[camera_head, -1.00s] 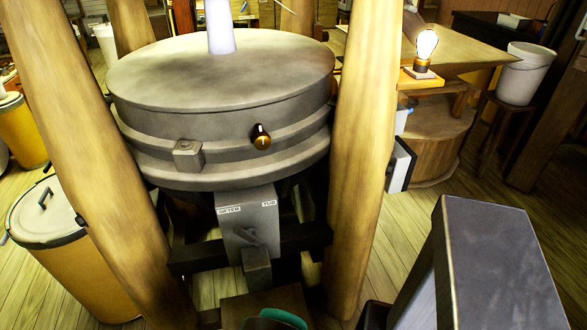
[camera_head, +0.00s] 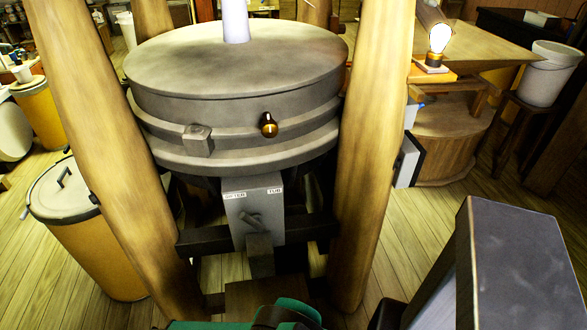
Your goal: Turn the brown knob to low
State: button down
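The brown knob (camera_head: 268,125) is small, dark and shiny, and sticks out from the front of the round grey millstone housing (camera_head: 240,90). Its pointer and any low mark are too small to read from here. Left of it on the same housing is a small grey block (camera_head: 198,138). Below hangs a grey box (camera_head: 252,210) with a lever and two labels, the right one reading "TUB". I cannot make out my gripper in this view, and nothing is seen touching the knob.
Thick wooden posts (camera_head: 370,150) flank the housing. A lidded orange bin (camera_head: 95,235) stands at left. A large grey block (camera_head: 515,260) fills the lower right. A teal object (camera_head: 295,310) shows at the bottom edge. A lit bulb (camera_head: 438,40) stands at back right.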

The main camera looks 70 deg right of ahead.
aim_at(342, 28)
jog(key=k, duration=1.55)
jog(key=u, duration=1.5)
jog(key=k, duration=0.1)
jog(key=z, duration=3.05)
jog(key=i, duration=0.6)
jog(key=u, duration=0.05)
